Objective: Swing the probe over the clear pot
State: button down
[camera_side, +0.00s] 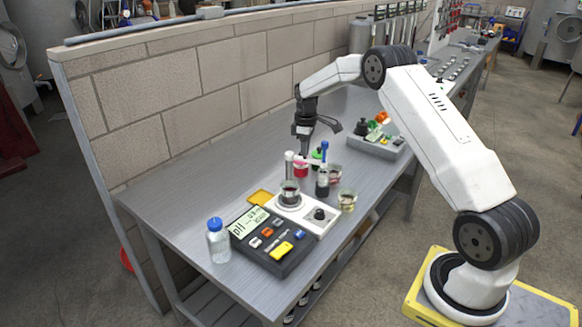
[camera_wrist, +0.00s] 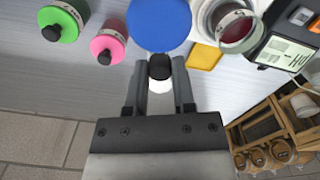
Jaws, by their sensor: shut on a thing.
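My gripper (camera_side: 304,152) points down over the bench, above the group of small pots. In the wrist view its two fingers (camera_wrist: 159,88) are closed on a small white piece with a black end (camera_wrist: 159,68). A large blue round top (camera_wrist: 158,24) lies just beyond the fingertips; it looks like the upright blue-topped probe (camera_side: 324,152) in the side view. A dark vessel (camera_side: 322,187) is below that probe. A clear pot with pale yellowish contents (camera_side: 347,200) stands by the bench's front edge. Which part of the probe's holder I grip is partly hidden.
A beaker with dark red contents (camera_side: 290,194) sits on the white stirrer (camera_side: 318,223). The dark pH meter (camera_side: 270,240), a blue-capped bottle (camera_side: 218,242) and a yellow pad (camera_side: 260,198) are nearby. Red (camera_side: 300,171) and green (camera_wrist: 62,22) pots stand close. A brick wall runs behind.

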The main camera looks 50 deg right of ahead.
jog(key=shift+w+d+r+n, duration=0.15)
jog(key=shift+d+n, duration=0.1)
jog(key=shift+n, duration=0.15)
jog(key=shift+c, duration=2.2)
grip_release()
jog(key=shift+r, duration=3.85)
jog(key=shift+a, duration=0.1)
